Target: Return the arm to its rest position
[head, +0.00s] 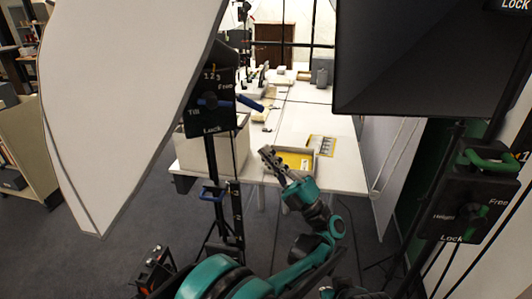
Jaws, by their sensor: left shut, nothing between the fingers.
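My left arm, teal and black, reaches up from the bottom middle of the head view. My left gripper (266,154) is shut and empty. In the picture it overlaps the near part of the white table, just left of a yellow tray (307,170). I cannot tell how far above or in front of the table it is. My right gripper is not in view.
A pale box (222,149) stands at the near left of the white table (347,172). A light stand with a "Tilt, Free, Lock" panel (212,102) and a white panel (120,100) are on the left. A dark softbox (425,60) and a second stand panel (470,199) are on the right.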

